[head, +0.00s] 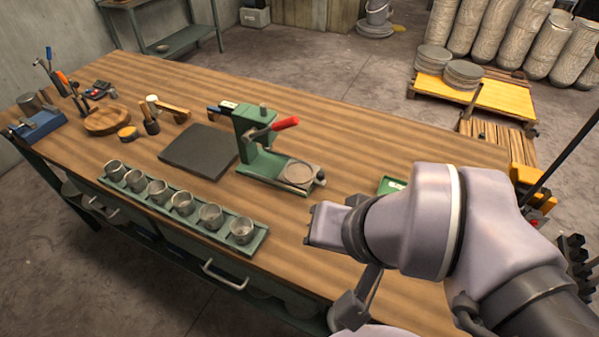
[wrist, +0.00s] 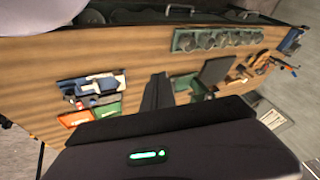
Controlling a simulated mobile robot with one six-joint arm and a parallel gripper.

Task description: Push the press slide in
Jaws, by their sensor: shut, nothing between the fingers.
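The green press (head: 256,140) stands on the workbench with a red-tipped lever (head: 285,124). Its slide (head: 298,173) sticks out to the right of the press body, with a round disc on it and a small knob (head: 320,178) at its outer end. My gripper (head: 312,226) is shut and empty, in front of the slide's outer end in the picture and apart from it. In the wrist view my dark fingers (wrist: 158,92) are together, with part of the green press (wrist: 184,84) just beyond them. The slide is not clear in that view.
A green tray of metal cups (head: 180,205) lies along the bench's front edge. A dark mat (head: 199,150) is left of the press. Mallets and tools are farther left. A small green box (head: 391,186) is to the right. Bare bench (head: 345,150) lies behind the slide.

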